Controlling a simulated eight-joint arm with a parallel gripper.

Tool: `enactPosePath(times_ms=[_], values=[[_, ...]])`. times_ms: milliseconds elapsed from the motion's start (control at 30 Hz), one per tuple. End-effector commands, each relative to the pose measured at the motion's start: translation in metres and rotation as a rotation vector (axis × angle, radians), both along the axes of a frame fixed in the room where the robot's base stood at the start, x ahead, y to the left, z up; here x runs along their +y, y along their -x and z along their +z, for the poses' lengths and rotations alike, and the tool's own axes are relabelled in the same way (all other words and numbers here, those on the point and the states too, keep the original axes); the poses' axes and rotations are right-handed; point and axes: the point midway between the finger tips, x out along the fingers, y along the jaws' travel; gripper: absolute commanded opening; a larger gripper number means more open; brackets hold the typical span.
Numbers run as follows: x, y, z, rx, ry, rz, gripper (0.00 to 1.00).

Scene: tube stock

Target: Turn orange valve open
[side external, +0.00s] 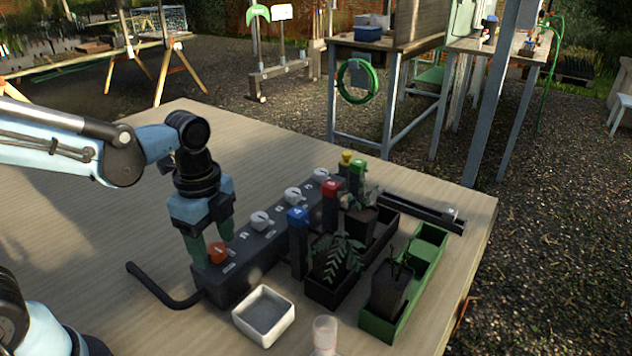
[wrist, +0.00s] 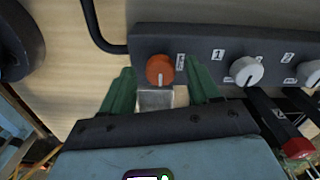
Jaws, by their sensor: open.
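The orange valve (side external: 217,252) is a round knob with a pale pointer line, at the near-left end of a dark grey valve block (side external: 265,258). In the wrist view the orange valve (wrist: 160,70) sits between and just ahead of my fingers, with its pointer line toward my gripper. My gripper (side external: 210,247) is open, with one green finger on each side of the knob; in the wrist view the fingers (wrist: 162,86) appear apart from it. I cannot tell whether either finger touches it.
White numbered knobs (wrist: 246,71) follow along the block. A white square dish (side external: 264,315) stands in front, and planters with seedlings (side external: 335,258) stand to the right. A black hose (side external: 160,290) curves out at the left. The table's left side is clear.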

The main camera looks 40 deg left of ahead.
Motion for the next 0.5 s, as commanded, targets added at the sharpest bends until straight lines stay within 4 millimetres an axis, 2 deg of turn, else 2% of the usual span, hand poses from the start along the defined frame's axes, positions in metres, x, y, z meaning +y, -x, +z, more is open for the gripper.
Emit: enactPosePath(times_ms=[367, 500], values=[[0.0000, 0.0000, -0.0032, 0.000, 0.000, 0.000, 0.61], [0.0000, 0.0000, -0.0031, 0.000, 0.000, 0.000, 0.40]])
